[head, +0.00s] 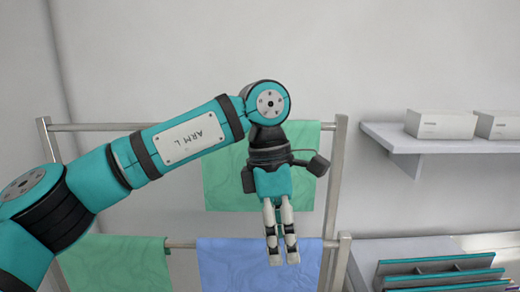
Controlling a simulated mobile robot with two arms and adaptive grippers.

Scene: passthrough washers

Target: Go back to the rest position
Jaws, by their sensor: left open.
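My left gripper (283,262) hangs from the teal left arm, with its fingers pointing down. It is open and nothing shows between its fingers. It appears in front of a metal rack (337,185), over the green cloth (304,140) on the upper rail and the blue cloth (230,265) on a lower rail. The left arm reaches in from the lower left. My right gripper is not in view.
Another green cloth (115,262) hangs at the lower left. A wall shelf (440,137) at the right holds white boxes (441,123). Below it is a teal and dark slotted holder (440,268). The wall above the arm is bare.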

